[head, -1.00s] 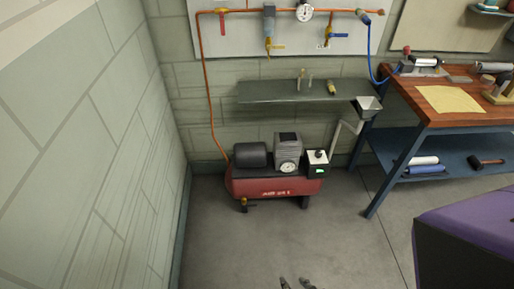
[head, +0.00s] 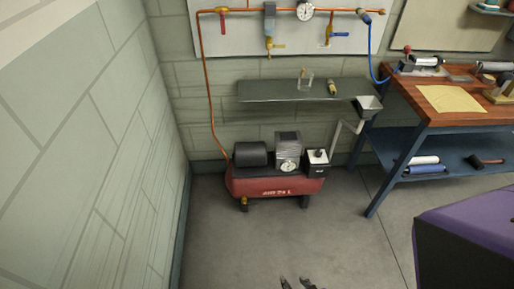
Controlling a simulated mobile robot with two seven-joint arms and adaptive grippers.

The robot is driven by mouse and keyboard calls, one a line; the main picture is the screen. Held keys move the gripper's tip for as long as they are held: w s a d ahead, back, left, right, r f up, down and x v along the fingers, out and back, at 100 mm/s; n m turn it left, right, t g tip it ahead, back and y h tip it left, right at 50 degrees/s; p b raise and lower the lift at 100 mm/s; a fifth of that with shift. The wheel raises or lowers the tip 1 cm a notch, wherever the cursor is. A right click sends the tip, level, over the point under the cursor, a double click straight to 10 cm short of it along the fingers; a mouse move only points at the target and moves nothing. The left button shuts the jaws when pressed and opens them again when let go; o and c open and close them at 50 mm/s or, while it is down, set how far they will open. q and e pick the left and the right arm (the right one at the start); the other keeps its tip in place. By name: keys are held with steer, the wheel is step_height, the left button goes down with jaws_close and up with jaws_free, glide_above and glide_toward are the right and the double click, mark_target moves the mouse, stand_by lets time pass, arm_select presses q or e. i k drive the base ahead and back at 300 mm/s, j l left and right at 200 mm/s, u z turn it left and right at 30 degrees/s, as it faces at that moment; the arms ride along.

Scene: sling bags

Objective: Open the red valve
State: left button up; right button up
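The red valve (head: 223,22) hangs on the orange pipe at the upper left of the wall board, in the head view. Its red handle points straight down, in line with the short pipe stub below the main pipe. Two dark fingertips of my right gripper (head: 297,284) show at the bottom edge, spread apart with nothing between them. They are far below the valve in the picture, over the floor. The rest of that gripper is cut off by the frame. My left gripper is out of view.
A yellow-handled valve (head: 272,46) and a blue-handled valve (head: 335,34) hang further right. A gauge (head: 305,11) sits on the pipe. A grey shelf (head: 265,92) is below, above a red compressor (head: 275,188). A workbench (head: 440,118) stands right. The middle floor is clear.

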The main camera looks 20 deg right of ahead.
mark_target(221, 12)
steer(key=i+l, duration=0.2)
steer(key=l, duration=0.2)
steer(key=i+l, duration=0.2)
steer(key=l, duration=0.2)
steer(key=i+l, duration=0.15)
steer(key=l, duration=0.2)
